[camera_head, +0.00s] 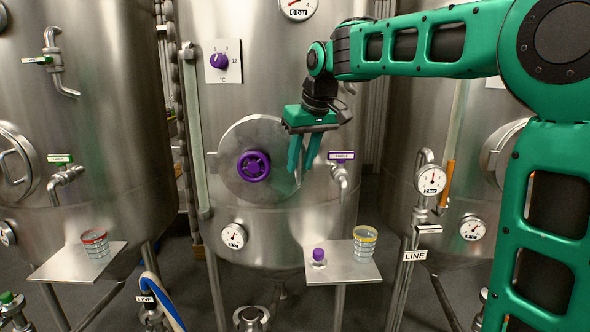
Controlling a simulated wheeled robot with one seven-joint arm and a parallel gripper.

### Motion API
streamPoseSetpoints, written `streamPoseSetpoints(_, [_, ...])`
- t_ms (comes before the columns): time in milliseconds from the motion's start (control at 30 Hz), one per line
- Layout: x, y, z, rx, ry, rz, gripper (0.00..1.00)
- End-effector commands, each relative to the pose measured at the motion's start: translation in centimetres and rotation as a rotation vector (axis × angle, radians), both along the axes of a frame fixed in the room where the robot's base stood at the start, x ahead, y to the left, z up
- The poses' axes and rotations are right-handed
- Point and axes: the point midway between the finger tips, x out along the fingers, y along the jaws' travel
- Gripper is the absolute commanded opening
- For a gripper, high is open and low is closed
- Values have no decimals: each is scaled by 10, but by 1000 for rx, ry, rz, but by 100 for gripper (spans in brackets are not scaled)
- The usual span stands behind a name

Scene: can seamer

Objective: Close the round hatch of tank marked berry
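The middle tank (230,105) is a steel cylinder; I cannot read a berry mark on any tank. Its round steel hatch (237,135) is on the front, with a purple handwheel (253,166) at its centre. The hatch lies roughly over its opening; I cannot tell whether it is flush or slightly ajar. My gripper (300,170) points down in front of the hatch's right edge, to the right of the handwheel. Its two teal fingers are apart with nothing visible between them. I cannot tell whether they touch the hatch.
A tap labelled sample (341,170) is close to my gripper's right. Below, a shelf (345,272) holds a yellow-rimmed glass (364,244) and a purple-capped item (318,256). The left tank (95,120) and right tank (470,130) have round hatches.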

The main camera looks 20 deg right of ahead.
Motion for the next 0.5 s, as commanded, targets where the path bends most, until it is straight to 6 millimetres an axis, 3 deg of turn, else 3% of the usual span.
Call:
streamPoseSetpoints(200, [-14, -2, 41, 1, -4, 2, 28])
streamPoseSetpoints(500, [-27, -4, 75, 1, -2, 4, 28])
